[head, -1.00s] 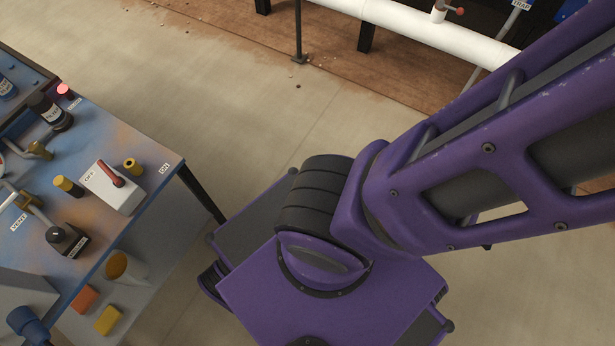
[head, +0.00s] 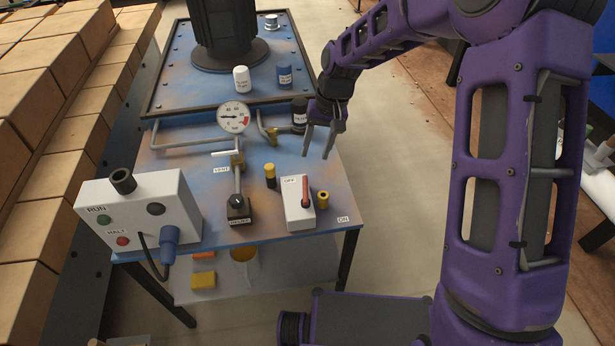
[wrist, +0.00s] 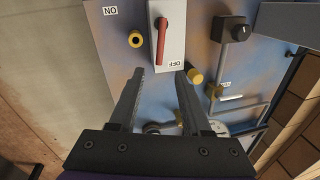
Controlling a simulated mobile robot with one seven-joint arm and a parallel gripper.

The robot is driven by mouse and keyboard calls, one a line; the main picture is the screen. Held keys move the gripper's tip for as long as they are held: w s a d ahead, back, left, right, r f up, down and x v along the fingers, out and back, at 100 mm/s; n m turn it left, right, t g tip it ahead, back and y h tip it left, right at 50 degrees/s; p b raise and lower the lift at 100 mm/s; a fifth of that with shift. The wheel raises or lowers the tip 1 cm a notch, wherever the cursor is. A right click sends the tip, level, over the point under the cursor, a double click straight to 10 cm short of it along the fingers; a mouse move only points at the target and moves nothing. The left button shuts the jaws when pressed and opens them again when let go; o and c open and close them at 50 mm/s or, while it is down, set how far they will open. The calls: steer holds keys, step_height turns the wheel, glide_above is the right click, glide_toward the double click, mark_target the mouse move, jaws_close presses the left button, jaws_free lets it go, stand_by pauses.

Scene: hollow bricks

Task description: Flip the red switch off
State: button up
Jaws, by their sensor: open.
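The red switch (head: 305,190) is a lever on a white box (head: 298,214) near the front right of the blue workbench. It also shows in the wrist view (wrist: 161,42), lying lengthwise along the box (wrist: 172,50). An OFF label is on the box at its far end; an ON label (head: 343,219) is on the bench's front right corner. I cannot tell which end of the lever is its pivot. My gripper (head: 316,152) is open and empty, above and behind the box. In the wrist view its fingertips (wrist: 160,74) point toward the OFF end, apart from the lever.
Yellow-topped posts (head: 270,172) (head: 323,199) stand on both sides of the switch box.

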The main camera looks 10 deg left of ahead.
mark_target(306, 183)
steer(key=f, duration=0.3)
steer(key=a+f+b, duration=0.1)
steer(key=f, duration=0.3)
steer(key=a+f, duration=0.1)
steer(key=f, duration=0.2)
steer(key=shift+f, duration=0.4)
jaws_close()
stand_by(0.8)
